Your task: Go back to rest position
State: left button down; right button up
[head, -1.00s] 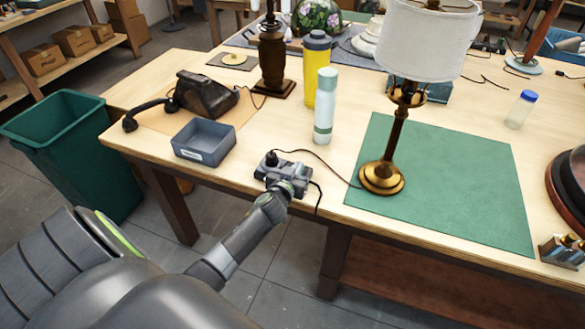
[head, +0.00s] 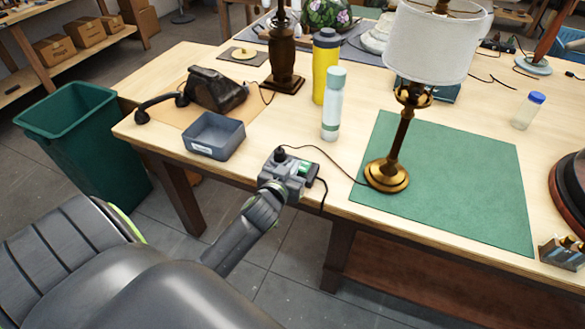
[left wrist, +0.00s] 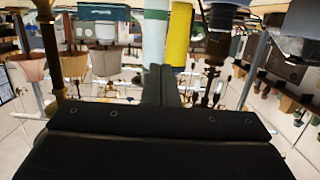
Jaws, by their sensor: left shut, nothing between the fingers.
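My left arm comes in from the bottom left of the head view, its wrist (head: 264,204) at the table's front edge. The left gripper's fingers (left wrist: 161,82) are shut and empty, pointing up in the left wrist view; in the head view the tips are hard to make out. Just beyond the wrist is a small grey unit (head: 296,178) with a green part and a black plug on top. A dark cord runs from the plug to the brass lamp (head: 386,175) with a white shade. My right gripper is not in view.
The lamp stands on a green mat (head: 465,190). A white-and-teal bottle (head: 332,110) and a yellow bottle (head: 324,65) stand behind the unit. A grey tray (head: 214,136) is left of it. A green bin (head: 85,140) stands left of the table.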

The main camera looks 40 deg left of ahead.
pick_arm(q)
jog(key=shift+s, duration=0.2)
dwell(0.5)
jog(key=s+f+m+g+h+b, duration=0.1)
jog(key=s+f+g, duration=0.45)
jog(key=f, duration=1.05)
jog(key=s+f+g+b, duration=0.1)
jog(key=s+f+g, duration=0.1)
jog(key=s+f, duration=0.95)
jog(key=s+d+f+g, duration=0.2)
jog(key=s+f+g, duration=0.1)
jog(key=s+f, duration=0.8)
jog(key=s+d+f+m+g+h+b, duration=0.1)
jog(key=s+d+f+g, duration=0.1)
jog(key=s+f, duration=0.8)
jog(key=s+g, duration=0.1)
jog(key=s, duration=0.5)
jog(key=shift+s+d+f+g+h, duration=0.3)
jog(key=shift+f+g, duration=0.05)
jog(key=shift+f, duration=0.05)
